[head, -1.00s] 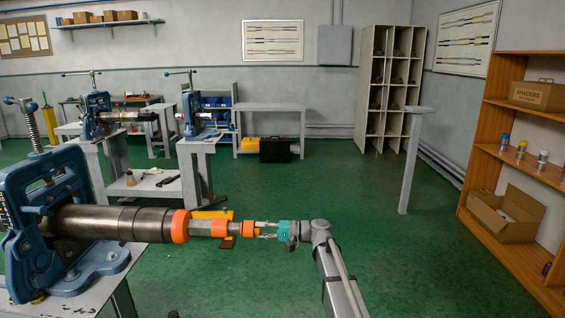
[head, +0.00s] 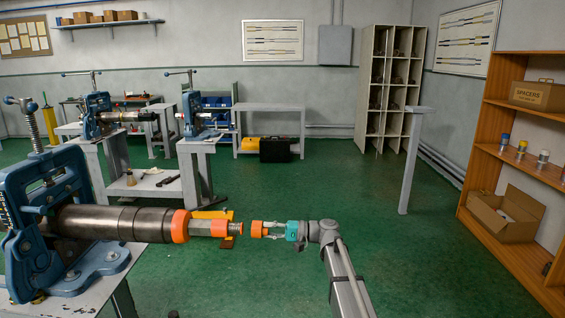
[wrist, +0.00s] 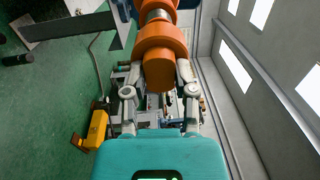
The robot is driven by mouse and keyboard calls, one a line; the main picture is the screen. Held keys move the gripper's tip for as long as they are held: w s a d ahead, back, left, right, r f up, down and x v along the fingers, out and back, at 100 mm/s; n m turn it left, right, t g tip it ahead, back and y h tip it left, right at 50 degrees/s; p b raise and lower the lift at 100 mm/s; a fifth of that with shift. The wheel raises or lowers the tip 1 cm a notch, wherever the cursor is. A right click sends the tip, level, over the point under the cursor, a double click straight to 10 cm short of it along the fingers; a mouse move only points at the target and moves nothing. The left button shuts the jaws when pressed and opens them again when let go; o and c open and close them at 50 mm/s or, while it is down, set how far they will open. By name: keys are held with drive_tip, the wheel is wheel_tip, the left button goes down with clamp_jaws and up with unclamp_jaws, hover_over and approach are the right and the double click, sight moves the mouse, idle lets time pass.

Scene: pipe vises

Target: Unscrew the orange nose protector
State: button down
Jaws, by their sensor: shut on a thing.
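The orange nose protector (head: 257,229) is a short orange cap in my gripper (head: 266,230), just right of the tool's end. A narrow gap shows between it and the bare metal nose (head: 238,228). The long steel tool (head: 115,222) lies level in the blue vise (head: 45,225), with a wider orange ring (head: 180,226) near its end. In the wrist view the protector (wrist: 160,62) sits between my gripper's two fingers (wrist: 158,82), which are shut on it. It partly hides the nose behind it there.
A yellow piece (head: 212,214) shows behind the tool's end. More benches with vises (head: 98,115) stand at the back left. A grey post (head: 413,165) and a wooden shelf (head: 505,200) stand to the right. The green floor (head: 330,190) between is clear.

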drive_tip(key=d+r+p, duration=0.5)
idle(0.9)
drive_tip(key=shift+r+p, duration=0.2)
drive_tip(key=shift+p, duration=0.3)
drive_tip(key=h+p, duration=0.6)
drive_tip(key=p, duration=0.2)
drive_tip(key=shift+f, duration=0.15)
